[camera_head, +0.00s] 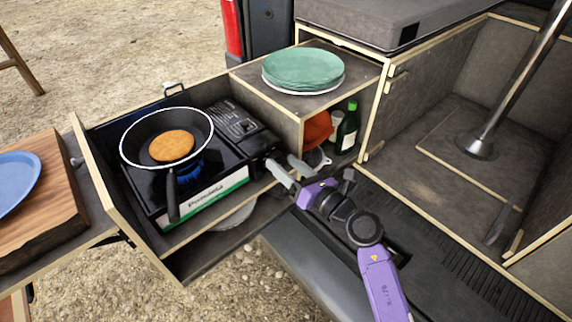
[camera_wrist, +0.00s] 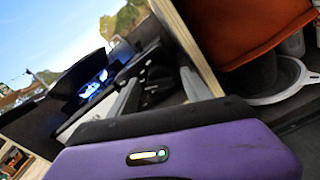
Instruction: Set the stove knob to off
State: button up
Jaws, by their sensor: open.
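The camping stove (camera_head: 219,182) sits in the pulled-out drawer, and a blue flame (camera_head: 189,172) burns under the black pan (camera_head: 133,150). A round pancake-like item (camera_head: 172,146) lies in the pan. My gripper (camera_head: 281,166) is at the stove's right front end, its fingers pointing at the dark control end. In the wrist view, the two open fingers (camera_wrist: 160,92) stand apart, with a dark part, seemingly the stove knob (camera_wrist: 153,78), between or just beyond them. I cannot tell whether they touch it. The knob's setting is not readable.
A wooden compartment (camera_head: 292,125) beside the stove holds an orange item (camera_head: 317,128) and a green bottle (camera_head: 347,127), with green plates (camera_head: 303,68) on top. A blue plate (camera_head: 15,178) lies on a wooden board (camera_head: 45,196) at the left. A metal post (camera_head: 515,75) stands at the right.

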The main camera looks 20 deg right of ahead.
grip_shut()
jog(key=shift+r+m+p, duration=0.15)
jog(key=shift+m+p, duration=0.15)
jog(key=shift+p, duration=0.25)
jog(key=m+p, duration=0.1)
jog(key=p, duration=0.1)
jog(key=shift+r+m+p, duration=0.1)
jog(key=shift+m+p, duration=0.2)
jog(key=shift+m, duration=0.1)
jog(key=m+p, duration=0.3)
jog(key=shift+m+p, duration=0.3)
jog(key=shift+p, duration=0.1)
jog(key=m+p, duration=0.3)
jog(key=shift+d+m, duration=0.15)
jog(key=shift+m, duration=0.15)
jog(key=shift+f+m+p, duration=0.2)
jog(key=shift+m+p, duration=0.4)
jog(key=shift+m, duration=0.25)
jog(key=shift+f+m+p, duration=0.15)
jog(key=shift+m+p, duration=0.4)
jog(key=shift+m, duration=0.3)
jog(key=shift+f, duration=0.1)
